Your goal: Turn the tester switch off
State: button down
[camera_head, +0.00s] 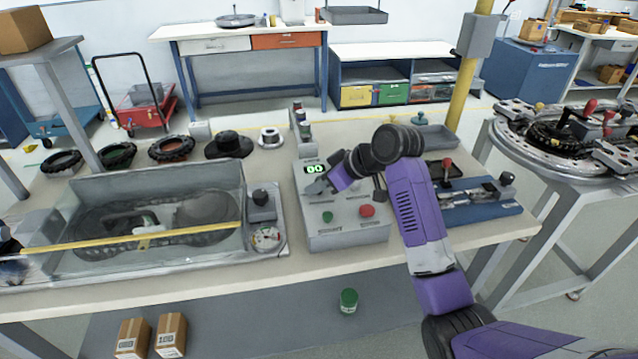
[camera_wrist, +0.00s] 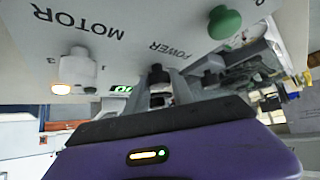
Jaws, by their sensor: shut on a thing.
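The tester (camera_head: 345,240) is a grey box on the bench, with a lit green display (camera_head: 314,169), a green button (camera_head: 328,216) and a red button (camera_head: 367,210). My gripper (camera_head: 320,185) reaches its panel from the right, just below the display. In the wrist view, the panel shows MOTOR and POWER labels upside down. The dark tester switch (camera_wrist: 157,76) is beside the POWER label, and my gripper (camera_wrist: 160,92) is shut on it. The fingers partly hide the switch, and its position is unclear.
A clear-walled tank (camera_head: 150,215) with a gauge (camera_head: 266,238) stands left of the tester. A blue fixture (camera_head: 470,200) lies to the right, behind my arm. Several black rings and a black hub (camera_head: 228,145) lie at the back left. A green can (camera_head: 348,300) stands below the bench front.

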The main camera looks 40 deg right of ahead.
jog(key=shift+p, duration=0.35)
jog(key=shift+a+r+m+h+p, duration=0.1)
jog(key=shift+r+m+h+p, duration=0.05)
jog(key=shift+m+h+p, duration=0.5)
jog(key=m+h+p, duration=0.2)
jog(key=m+p, duration=0.1)
jog(key=p, duration=0.1)
jog(key=shift+a+r, duration=0.1)
jog(key=m+g+h+p, duration=0.1)
jog(key=m+h+p, duration=0.2)
jog(key=m, duration=0.2)
jog(key=shift+h, duration=0.35)
jog(key=m+g, duration=0.1)
jog(key=m+g+h, duration=0.1)
jog(key=m, duration=0.1)
jog(key=m+h, duration=0.1)
jog(key=shift+w+f+g, duration=0.1)
jog(key=shift+f+g, duration=0.15)
jog(key=shift+g, duration=0.15)
jog(key=m+g+b, duration=0.1)
jog(key=m, duration=0.1)
jog(key=m+g+h, duration=0.1)
jog(key=m+g, duration=0.1)
jog(key=shift+d+m+h+b, duration=0.2)
jog(key=shift+m+h+b, duration=0.05)
jog(key=shift+h+b, duration=0.1)
jog(key=c, duration=1.1)
grip_release()
jog(key=shift+a+r, duration=0.1)
